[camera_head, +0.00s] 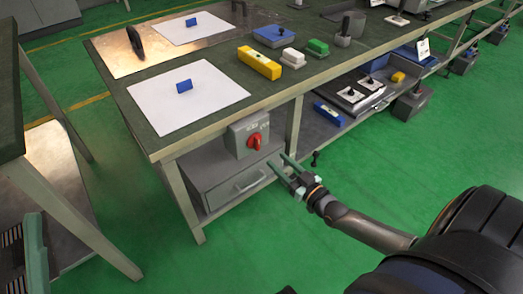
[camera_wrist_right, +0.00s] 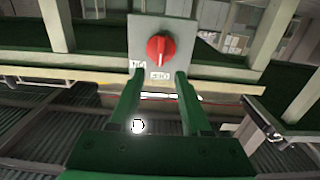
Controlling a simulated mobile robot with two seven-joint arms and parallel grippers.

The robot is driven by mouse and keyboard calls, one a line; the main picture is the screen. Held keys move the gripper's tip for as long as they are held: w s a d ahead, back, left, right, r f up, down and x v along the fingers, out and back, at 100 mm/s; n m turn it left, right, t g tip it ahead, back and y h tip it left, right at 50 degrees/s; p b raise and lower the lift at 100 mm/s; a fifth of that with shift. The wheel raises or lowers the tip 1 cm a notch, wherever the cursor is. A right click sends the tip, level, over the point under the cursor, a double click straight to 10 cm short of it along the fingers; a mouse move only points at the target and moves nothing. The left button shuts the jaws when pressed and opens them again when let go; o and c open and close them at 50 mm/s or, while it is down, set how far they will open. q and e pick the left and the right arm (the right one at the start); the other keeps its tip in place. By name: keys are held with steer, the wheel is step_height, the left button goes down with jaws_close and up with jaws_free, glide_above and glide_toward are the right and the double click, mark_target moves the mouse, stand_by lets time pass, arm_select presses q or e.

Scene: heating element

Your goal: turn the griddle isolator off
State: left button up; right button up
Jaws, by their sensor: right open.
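The griddle isolator is a grey box (camera_head: 236,137) with a red rotary knob (camera_head: 254,141), mounted under the front edge of the workbench. My right gripper (camera_head: 277,160) is open and empty, its green fingers pointing at the box from just below and right of the knob. In the right wrist view the knob (camera_wrist_right: 160,48) shows above and between the fingertips (camera_wrist_right: 154,75), apart from them, its grip roughly upright. Small labels on the box face (camera_wrist_right: 185,35) are partly covered by the fingers. A green part of my left gripper (camera_head: 35,250) shows at the lower left; its jaws are unclear.
The workbench (camera_head: 140,120) carries a white sheet (camera_head: 190,105), a yellow level (camera_head: 259,63) and small blocks. A grey drawer (camera_head: 235,185) with a handle sits below the isolator. A lower shelf to the right holds equipment. The green floor in front is clear.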

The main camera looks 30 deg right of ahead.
mark_target(259, 144)
steer(key=w+b, duration=0.1)
steer(key=w, duration=0.2)
steer(key=w+b, duration=0.1)
steer(key=w, duration=0.1)
steer(key=w+b, duration=0.1)
steer(key=w, duration=0.2)
steer(key=shift+w+a+f, duration=0.1)
steer(key=shift+w+a, duration=0.2)
steer(key=shift+a, duration=0.05)
steer(key=shift+c, duration=0.2)
jaws_close()
